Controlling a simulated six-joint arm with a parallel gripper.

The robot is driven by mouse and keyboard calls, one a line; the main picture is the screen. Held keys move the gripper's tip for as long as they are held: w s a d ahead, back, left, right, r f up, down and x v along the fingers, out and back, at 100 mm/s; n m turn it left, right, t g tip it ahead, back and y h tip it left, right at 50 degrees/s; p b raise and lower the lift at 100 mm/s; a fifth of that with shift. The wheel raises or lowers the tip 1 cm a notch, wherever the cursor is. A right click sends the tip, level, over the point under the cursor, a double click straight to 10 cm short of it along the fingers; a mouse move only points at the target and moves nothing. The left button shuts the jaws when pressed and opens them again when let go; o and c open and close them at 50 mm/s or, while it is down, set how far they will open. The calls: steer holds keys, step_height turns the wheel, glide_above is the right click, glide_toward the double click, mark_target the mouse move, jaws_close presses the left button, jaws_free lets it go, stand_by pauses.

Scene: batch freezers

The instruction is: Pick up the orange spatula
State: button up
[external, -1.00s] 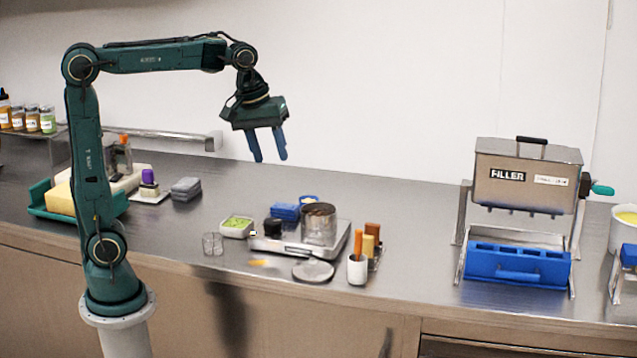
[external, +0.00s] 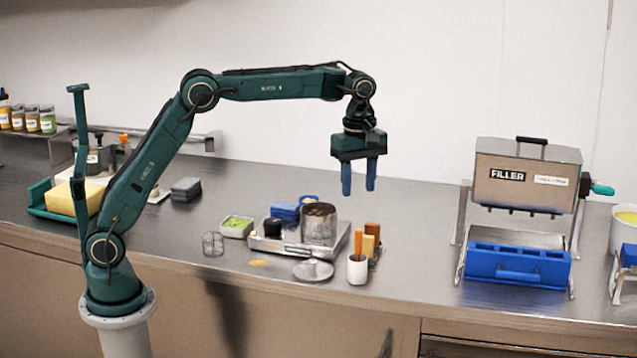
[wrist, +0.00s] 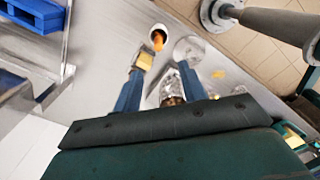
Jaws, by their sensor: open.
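The orange spatula (external: 358,243) stands upright in a small white cup (external: 357,271) near the counter's front edge, with its orange upper part above the rim. In the wrist view the spatula's orange part (wrist: 158,40) shows inside the white cup (wrist: 153,44), ahead of my fingertips. My gripper (external: 358,193) is open and empty, pointing down, well above the cup and seemingly further back over the counter. In the wrist view my gripper's (wrist: 161,68) two blue fingers are apart with nothing held between them. The lower part of the spatula is hidden in the cup.
Yellow and brown upright pieces (external: 371,238) stand close beside the cup at right. The filler (external: 525,177) stands further right, with clear counter between.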

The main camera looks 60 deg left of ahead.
steer(key=shift+w+d+f, duration=0.1)
steer(key=shift+f, duration=0.05)
steer(key=shift+f, duration=0.15)
glide_above(357, 251)
steer(key=shift+w+a+f, duration=0.1)
steer(key=shift+a+f, duration=0.05)
steer(key=shift+f, duration=1.95)
steer(key=shift+w+a+f, duration=0.1)
steer(key=shift+a+f, duration=0.05)
steer(key=shift+f, duration=1.9)
steer(key=shift+f, duration=2.6)
jaws_close()
